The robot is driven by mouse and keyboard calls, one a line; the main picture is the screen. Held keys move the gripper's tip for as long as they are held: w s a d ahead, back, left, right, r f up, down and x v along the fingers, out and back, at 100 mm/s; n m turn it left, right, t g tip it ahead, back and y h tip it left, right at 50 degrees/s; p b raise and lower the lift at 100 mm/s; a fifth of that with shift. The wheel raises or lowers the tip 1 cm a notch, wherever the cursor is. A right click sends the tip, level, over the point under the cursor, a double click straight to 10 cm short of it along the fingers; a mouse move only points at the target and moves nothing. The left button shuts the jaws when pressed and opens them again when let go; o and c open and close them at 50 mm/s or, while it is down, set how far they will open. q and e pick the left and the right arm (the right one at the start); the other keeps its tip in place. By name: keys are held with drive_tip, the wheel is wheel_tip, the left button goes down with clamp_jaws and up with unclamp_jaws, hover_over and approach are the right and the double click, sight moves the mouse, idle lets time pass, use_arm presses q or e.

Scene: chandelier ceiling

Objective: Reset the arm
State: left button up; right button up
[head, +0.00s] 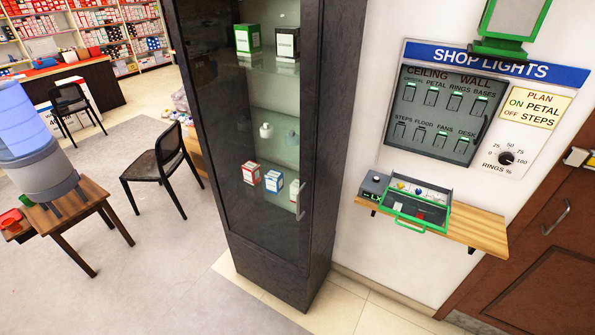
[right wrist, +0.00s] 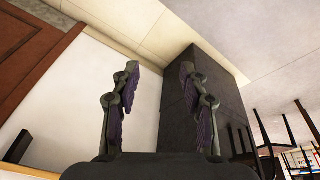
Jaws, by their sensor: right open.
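My right gripper (right wrist: 160,110) shows in the right wrist view with its two fingers apart, and nothing is between them. Beyond it are a white wall, a dark cabinet side and the tiled floor, seen tilted. Neither gripper shows in the head view. The left gripper is in no view.
A tall dark glass-door cabinet (head: 317,150) stands mid-view in the head view. To its right are a SHOP LIGHTS switch panel (head: 398,140), a wooden shelf (head: 480,228) with a green-framed box (head: 408,226), and a brown door (head: 540,270). Chairs and a water-dispenser table stand left.

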drive_tip(key=s+d+f+b, duration=0.1)
drive_tip(key=s+f, duration=0.2)
drive_tip(key=f, duration=0.4)
drive_tip(key=s+f+g+b, duration=0.1)
drive_tip(key=s+f, duration=0.2)
drive_tip(key=f, duration=0.3)
drive_tip(key=s+d+f+b, duration=0.1)
drive_tip(key=s+f, duration=0.2)
drive_tip(key=f, duration=0.4)
drive_tip(key=s+f+b, duration=0.2)
drive_tip(key=s+f, duration=0.7)
drive_tip(key=s, duration=0.3)
drive_tip(key=shift+s+f+g, duration=0.2)
drive_tip(key=shift+f+g, duration=0.05)
drive_tip(key=shift+g, duration=0.05)
